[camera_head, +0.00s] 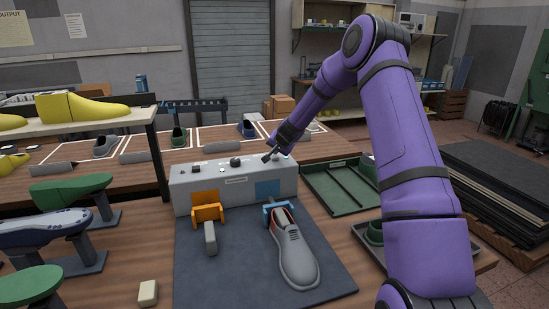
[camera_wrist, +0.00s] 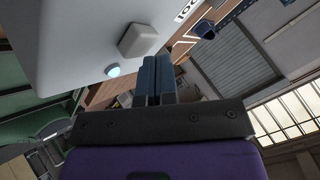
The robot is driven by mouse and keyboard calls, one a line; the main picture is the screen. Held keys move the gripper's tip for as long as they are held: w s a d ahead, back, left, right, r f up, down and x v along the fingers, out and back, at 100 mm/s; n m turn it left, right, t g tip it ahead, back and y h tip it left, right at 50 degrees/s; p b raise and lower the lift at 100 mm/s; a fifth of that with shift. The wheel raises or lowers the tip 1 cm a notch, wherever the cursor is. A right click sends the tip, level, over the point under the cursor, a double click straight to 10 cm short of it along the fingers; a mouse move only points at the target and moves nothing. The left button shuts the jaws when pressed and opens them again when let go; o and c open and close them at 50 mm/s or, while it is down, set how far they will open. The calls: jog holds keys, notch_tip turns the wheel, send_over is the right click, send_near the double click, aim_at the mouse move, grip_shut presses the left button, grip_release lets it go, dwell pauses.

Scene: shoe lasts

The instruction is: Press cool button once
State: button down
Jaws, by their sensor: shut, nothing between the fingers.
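A pale grey control box (camera_head: 232,181) stands on the bench, with an orange panel (camera_head: 205,197) and a blue panel (camera_head: 268,188) on its front. A dark knob (camera_head: 235,162) and small light buttons (camera_head: 222,170) sit on its top. My gripper (camera_head: 267,158) is shut and empty at the right end of the box top; I cannot tell whether it touches. In the wrist view its blue-grey fingers (camera_wrist: 156,80) are together, beside a grey block-like knob (camera_wrist: 138,40) and a small pale, glowing button (camera_wrist: 113,70). I cannot tell which button is the cool one.
A grey shoe (camera_head: 295,254) lies on a dark mat (camera_head: 235,270) before the box, its heel at a blue clamp (camera_head: 276,210). An orange clamp (camera_head: 207,213) stands left. A green tray (camera_head: 340,190) is right, and a shelf with a yellow last (camera_head: 82,107) left.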

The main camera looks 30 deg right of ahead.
aim_at(276, 156)
jog(key=shift+r, duration=0.45)
jog(key=shift+r, duration=0.1)
jog(key=shift+r, duration=2.45)
